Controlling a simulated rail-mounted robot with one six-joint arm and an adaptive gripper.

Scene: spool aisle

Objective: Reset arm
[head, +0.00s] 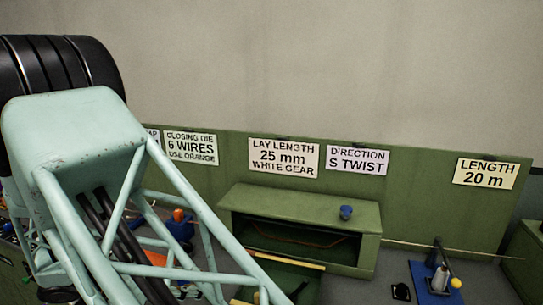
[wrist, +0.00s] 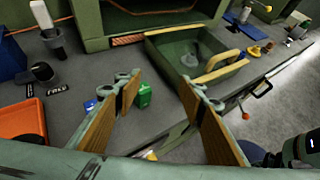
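My gripper (wrist: 158,84) shows in the wrist view with its two wood-padded fingers spread wide apart. It is open, and nothing is held between the pads. A small green container (wrist: 144,96) shows between the fingers, on the grey bench beyond them. A small blue piece (wrist: 90,105) shows near the left finger. In the head view my pale green lattice arm fills the left side, and the gripper itself cannot be made out there.
An open green drawer (wrist: 158,46) with a pale wooden edge juts out ahead. An orange tray (wrist: 22,122) sits at left.

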